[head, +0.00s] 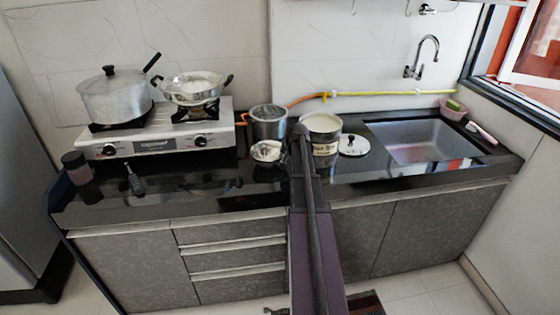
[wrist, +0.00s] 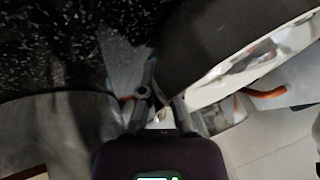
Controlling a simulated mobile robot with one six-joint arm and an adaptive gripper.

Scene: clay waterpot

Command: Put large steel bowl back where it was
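A shiny steel bowl with dark side handles (head: 193,88) sits on the right burner of the stove. A smaller steel bowl (head: 267,151) is on the black counter. A tall steel pot (head: 268,122) stands behind it. I cannot tell which of these is the task's large bowl. My arm reaches over the counter, and its end hides my gripper in the head view. In the wrist view my gripper (wrist: 162,105) is close to a curved shiny steel surface (wrist: 250,62) and an orange hose. Whether its fingers hold anything is unclear.
A lidded pot (head: 115,98) is on the left burner. A labelled container (head: 322,132) and a white lid (head: 354,145) are right of my arm. The sink (head: 425,143) is farther right. The front-left counter holds a dark jar (head: 77,167) and a small dark object (head: 134,180).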

